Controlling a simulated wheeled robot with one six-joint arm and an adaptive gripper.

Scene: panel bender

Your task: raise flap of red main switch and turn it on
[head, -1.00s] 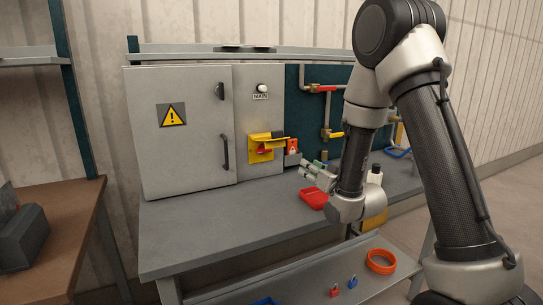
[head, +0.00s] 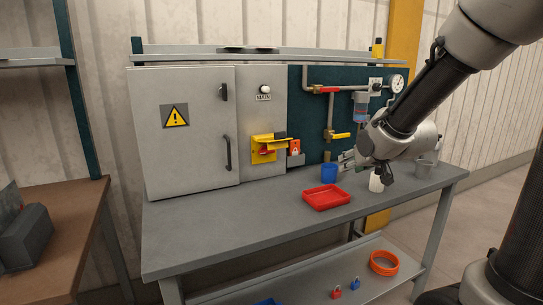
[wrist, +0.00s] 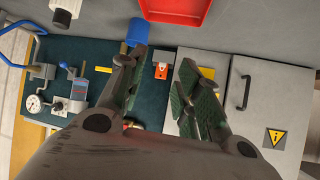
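The red main switch (head: 266,151) sits on a yellow plate (head: 257,158) on the grey cabinet's narrow right section, below the label MAIN. A yellow flap-like piece with a dark end (head: 279,137) juts out above the red handle; its exact position is hard to tell. My gripper (head: 347,159) is in the air over the bench, to the right of the switch and apart from it. In the wrist view my gripper (wrist: 162,62) has its fingers spread with nothing held. There the right finger hides most of the switch, leaving only some yellow (wrist: 207,73).
A red tray (head: 326,197), a blue cup (head: 329,172) and a white bottle (head: 376,183) stand on the bench. Pipes with a yellow-handled valve (head: 339,135) and a gauge (head: 397,83) line the right panel. A red lockout box (head: 295,147) sits beside the switch.

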